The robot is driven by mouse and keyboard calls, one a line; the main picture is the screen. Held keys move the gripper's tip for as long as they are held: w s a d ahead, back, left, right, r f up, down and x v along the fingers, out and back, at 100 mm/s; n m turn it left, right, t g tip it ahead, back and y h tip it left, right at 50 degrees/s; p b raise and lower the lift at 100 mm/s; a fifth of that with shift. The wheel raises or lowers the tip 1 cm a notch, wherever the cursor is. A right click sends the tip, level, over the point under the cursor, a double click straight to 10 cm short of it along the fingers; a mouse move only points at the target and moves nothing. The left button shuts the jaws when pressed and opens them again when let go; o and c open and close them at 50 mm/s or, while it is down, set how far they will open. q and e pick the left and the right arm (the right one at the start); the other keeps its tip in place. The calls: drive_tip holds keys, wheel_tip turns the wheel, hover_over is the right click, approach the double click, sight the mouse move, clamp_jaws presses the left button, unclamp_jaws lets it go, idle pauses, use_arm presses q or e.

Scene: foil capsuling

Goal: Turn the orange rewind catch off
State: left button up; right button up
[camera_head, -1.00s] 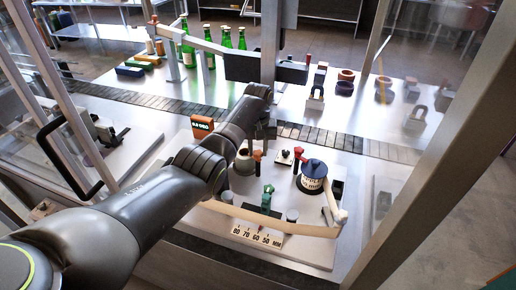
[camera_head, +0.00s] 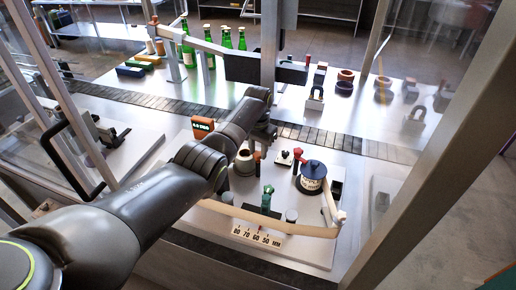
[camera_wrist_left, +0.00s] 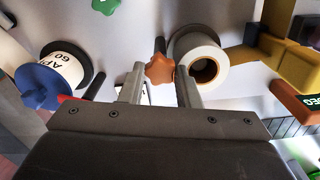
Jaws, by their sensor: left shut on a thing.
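The orange rewind catch, a star-shaped knob (camera_wrist_left: 159,70) on a dark stem, sits between my left fingertips in the left wrist view, beside a white roll (camera_wrist_left: 201,60). In the head view it is a small orange spot (camera_head: 257,156) next to the roll (camera_head: 244,163). My left gripper (camera_wrist_left: 158,88) is shut on the knob, one finger on each side. In the head view the arm and hand hide part of this area. My right gripper is not in view.
A blue-topped labelled spool (camera_head: 312,176), a red-topped lever (camera_head: 299,153) and a green knob (camera_head: 267,190) stand close by on the panel. A pale band (camera_head: 262,222) runs across its front above a number scale (camera_head: 256,237). An orange display (camera_head: 202,124) stands behind the arm.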

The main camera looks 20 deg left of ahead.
use_arm(q)
drive_tip(key=m, duration=0.6)
drive_tip(key=shift+r, duration=0.1)
drive_tip(key=m, duration=0.5)
drive_tip(key=shift+m, duration=0.4)
drive_tip(key=o, duration=1)
drive_tip(key=shift+c, duration=0.2)
